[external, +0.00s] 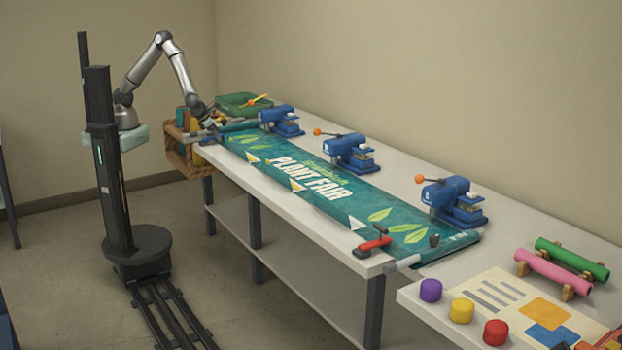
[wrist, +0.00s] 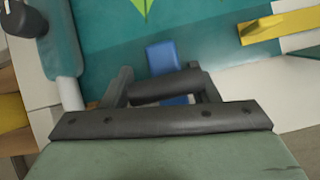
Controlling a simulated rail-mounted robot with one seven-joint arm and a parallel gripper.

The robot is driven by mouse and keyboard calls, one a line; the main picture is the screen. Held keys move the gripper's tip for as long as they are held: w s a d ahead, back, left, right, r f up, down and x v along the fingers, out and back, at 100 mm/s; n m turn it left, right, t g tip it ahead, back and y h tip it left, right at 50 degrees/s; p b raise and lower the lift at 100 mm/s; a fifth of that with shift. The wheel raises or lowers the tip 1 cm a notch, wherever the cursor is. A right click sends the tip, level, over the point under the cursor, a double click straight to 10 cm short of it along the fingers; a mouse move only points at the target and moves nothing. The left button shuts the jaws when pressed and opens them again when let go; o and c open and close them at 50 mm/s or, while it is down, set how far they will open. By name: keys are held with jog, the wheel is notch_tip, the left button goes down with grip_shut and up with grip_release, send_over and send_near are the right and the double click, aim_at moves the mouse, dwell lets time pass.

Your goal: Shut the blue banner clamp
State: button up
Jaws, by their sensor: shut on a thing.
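The teal banner (external: 345,195) lies along the long white table. My gripper (external: 209,122) is at the far left end of this banner, low over the table edge. In the wrist view, the blue banner clamp (wrist: 161,57) shows between and beyond my fingers, on the banner's edge. A dark cylindrical bar, which looks like the clamp's handle (wrist: 166,87), lies across between the fingertips, and my gripper (wrist: 165,92) is shut on it. In the external view my gripper hides most of this clamp. A red clamp (external: 374,242) sits at the banner's near end.
A wooden crate (external: 180,150) hangs at the table's far left end, close to my gripper. A green tray (external: 236,104) lies behind. A yellow piece (wrist: 275,25) shows right of the clamp.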

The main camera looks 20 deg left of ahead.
jog(key=o, duration=1.3)
jog(key=shift+s+d+r, duration=0.35)
jog(key=shift+s+d, duration=0.15)
jog(key=shift+d, duration=0.05)
jog(key=shift+o, duration=1.3)
jog(key=shift+d, duration=0.1)
jog(key=shift+w+f, duration=0.1)
jog(key=shift+a, duration=0.2)
jog(key=p+v, duration=0.1)
jog(key=v, duration=1.6)
jog(key=shift+a, duration=0.2)
jog(key=shift+c, duration=0.3)
